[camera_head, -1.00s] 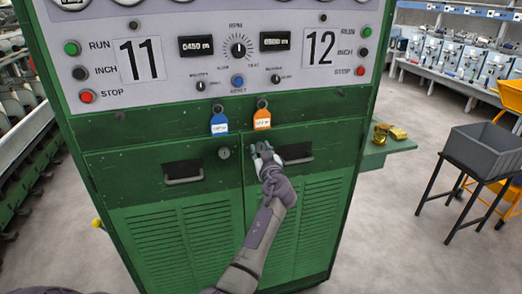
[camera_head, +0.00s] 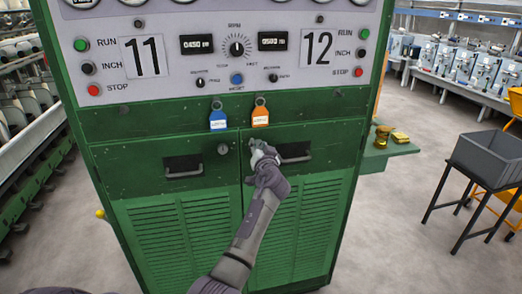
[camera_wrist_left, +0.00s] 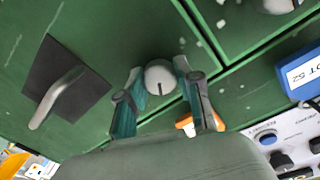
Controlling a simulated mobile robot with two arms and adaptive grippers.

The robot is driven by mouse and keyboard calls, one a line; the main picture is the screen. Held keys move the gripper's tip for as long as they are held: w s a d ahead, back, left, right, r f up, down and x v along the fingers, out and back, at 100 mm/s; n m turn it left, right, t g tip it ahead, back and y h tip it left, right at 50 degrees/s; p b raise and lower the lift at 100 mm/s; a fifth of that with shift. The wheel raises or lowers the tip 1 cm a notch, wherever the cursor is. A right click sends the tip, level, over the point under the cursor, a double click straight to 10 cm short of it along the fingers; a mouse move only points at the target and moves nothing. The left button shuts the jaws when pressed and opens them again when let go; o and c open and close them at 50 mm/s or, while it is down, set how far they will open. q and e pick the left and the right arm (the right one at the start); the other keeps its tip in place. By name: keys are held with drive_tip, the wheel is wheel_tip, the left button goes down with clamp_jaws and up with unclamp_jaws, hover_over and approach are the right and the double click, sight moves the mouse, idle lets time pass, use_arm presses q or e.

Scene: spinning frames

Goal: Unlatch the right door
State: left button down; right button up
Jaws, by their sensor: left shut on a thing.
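The green cabinet's right door (camera_head: 338,150) is closed, with a recessed handle (camera_head: 295,152). My left gripper (camera_head: 257,148) is at the upper left corner of this door, covering its latch in the head view. In the left wrist view, the round grey latch knob (camera_wrist_left: 160,77) with a dark slot sits between the fingertips of my left gripper (camera_wrist_left: 158,80). The gripper is shut on the knob, one finger on each side. The door's handle also shows in the wrist view (camera_wrist_left: 60,92), left of the knob. My right gripper is out of view.
The left door (camera_head: 130,170) is closed, with its own latch knob (camera_head: 223,149) and handle (camera_head: 184,167). A blue tag (camera_head: 218,119) and an orange tag (camera_head: 261,115) hang above the doors. A green side shelf (camera_head: 385,153) holds brass-coloured items. A grey bin (camera_head: 487,155) stands at right.

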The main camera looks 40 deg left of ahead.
use_arm(q)
drive_tip(key=shift+r+m, duration=0.15)
drive_tip(key=shift+m, duration=1.25)
drive_tip(key=m+p, duration=0.1)
drive_tip(key=m, duration=0.3)
drive_tip(key=shift+m+g+p, duration=0.3)
drive_tip(key=shift+m+p, duration=0.2)
drive_tip(key=shift+m, duration=1.4)
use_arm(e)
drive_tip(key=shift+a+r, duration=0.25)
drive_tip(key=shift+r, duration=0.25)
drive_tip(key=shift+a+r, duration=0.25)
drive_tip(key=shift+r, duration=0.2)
use_arm(q)
drive_tip(key=shift+y, duration=0.3)
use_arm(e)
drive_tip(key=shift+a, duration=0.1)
use_arm(q)
drive_tip(key=c, duration=0.8)
unclamp_jaws()
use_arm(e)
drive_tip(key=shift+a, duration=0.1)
